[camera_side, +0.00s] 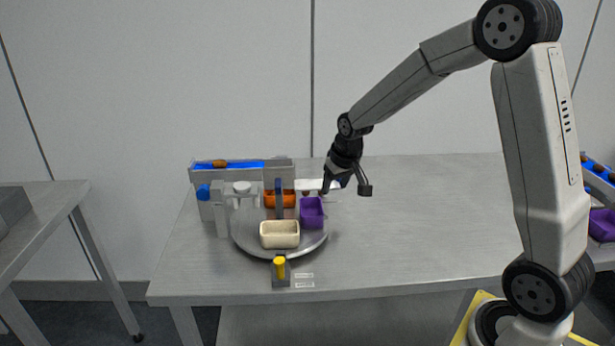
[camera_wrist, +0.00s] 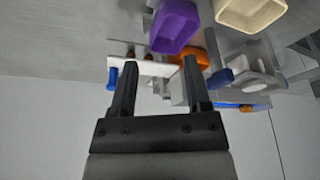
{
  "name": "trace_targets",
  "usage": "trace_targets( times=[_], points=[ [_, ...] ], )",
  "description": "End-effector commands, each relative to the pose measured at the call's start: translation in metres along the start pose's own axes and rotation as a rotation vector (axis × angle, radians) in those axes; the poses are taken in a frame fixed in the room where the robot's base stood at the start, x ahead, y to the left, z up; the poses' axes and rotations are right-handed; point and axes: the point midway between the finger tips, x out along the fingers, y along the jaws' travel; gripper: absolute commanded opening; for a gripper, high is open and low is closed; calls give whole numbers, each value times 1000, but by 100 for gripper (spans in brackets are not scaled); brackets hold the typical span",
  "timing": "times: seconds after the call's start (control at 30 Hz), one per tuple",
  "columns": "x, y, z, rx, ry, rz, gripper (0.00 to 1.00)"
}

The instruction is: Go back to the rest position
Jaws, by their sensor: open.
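My gripper (camera_side: 334,184) hangs at the end of my arm, just right of the round plate in the side view. In the wrist view its two fingers (camera_wrist: 157,82) are spread apart, with nothing held between them. A white strip (camera_side: 316,184) lies close to the fingertips in the side view; it also shows in the wrist view (camera_wrist: 140,67). Whether the fingers touch it I cannot tell. Small brown dates (camera_wrist: 130,53) show near the strip in the wrist view.
A grey round plate (camera_side: 250,243) carries a purple bin (camera_side: 312,212), a cream bin (camera_side: 280,235) and an orange bin (camera_side: 280,198). Behind it stands a grey frame with a blue belt (camera_side: 240,164). The table's right half (camera_side: 430,220) is clear.

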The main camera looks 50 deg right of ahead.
Motion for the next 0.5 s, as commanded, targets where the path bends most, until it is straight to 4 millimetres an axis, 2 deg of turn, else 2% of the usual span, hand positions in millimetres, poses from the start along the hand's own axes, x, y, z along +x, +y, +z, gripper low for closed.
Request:
trace_targets(
  times=[0.03, 0.2, 0.5],
  points=[
    [-4, -12, 15, -28, -7, -10, 62],
    [-12, -41, 67, -112, -34, -36, 62],
    [-24, -71, 158, -249, -77, -74, 62]
  ],
)
